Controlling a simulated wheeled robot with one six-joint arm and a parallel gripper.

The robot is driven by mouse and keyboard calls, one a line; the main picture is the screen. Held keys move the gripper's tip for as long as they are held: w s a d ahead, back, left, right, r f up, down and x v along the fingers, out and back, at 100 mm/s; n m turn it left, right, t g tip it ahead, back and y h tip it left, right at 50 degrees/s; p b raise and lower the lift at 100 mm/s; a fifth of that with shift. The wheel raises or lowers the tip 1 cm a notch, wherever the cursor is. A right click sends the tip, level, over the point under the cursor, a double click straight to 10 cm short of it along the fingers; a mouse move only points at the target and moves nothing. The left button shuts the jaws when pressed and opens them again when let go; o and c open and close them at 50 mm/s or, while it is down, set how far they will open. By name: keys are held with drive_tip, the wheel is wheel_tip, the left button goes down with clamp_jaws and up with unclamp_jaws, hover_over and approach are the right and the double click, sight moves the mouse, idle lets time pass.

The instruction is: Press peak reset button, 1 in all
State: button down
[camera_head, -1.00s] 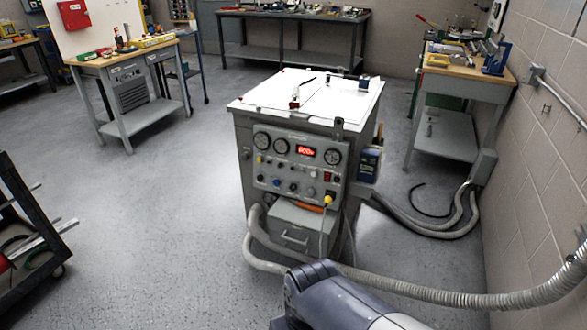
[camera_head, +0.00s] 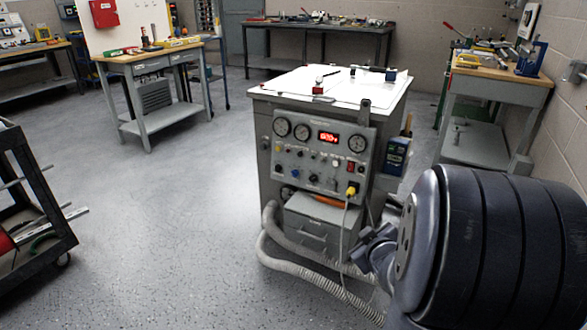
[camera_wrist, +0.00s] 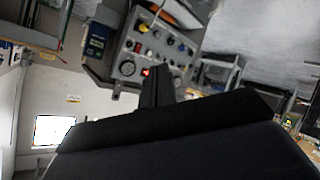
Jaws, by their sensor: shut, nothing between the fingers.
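The grey test cabinet (camera_head: 330,212) stands mid-room with a tilted control panel (camera_head: 315,155) on its front. The panel carries round dials, a lit red display (camera_head: 328,137) and several small knobs and buttons in different colours. I cannot read which one is the peak reset button. In the wrist view the panel (camera_wrist: 139,48) appears upside down, its red display (camera_wrist: 147,72) near my fingers. My gripper (camera_wrist: 166,72) is shut and empty, its dark fingers overlapping the panel's edge in that view. It looks apart from the panel, and my arm covers the cabinet's lower right in the head view.
Thick grey hoses (camera_head: 300,277) run along the floor from the cabinet's base. A yellow plug (camera_head: 351,190) with a cable sits at the panel's lower right. A black cart (camera_head: 38,215) stands at left. Open floor lies between cart and cabinet.

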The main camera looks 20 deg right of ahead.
drive_tip(key=d+f+n+t+y+b, duration=0.3)
drive_tip(key=d+f+n+t+b, duration=0.1)
drive_tip(key=f+b, duration=0.2)
drive_tip(key=shift+d, duration=0.25)
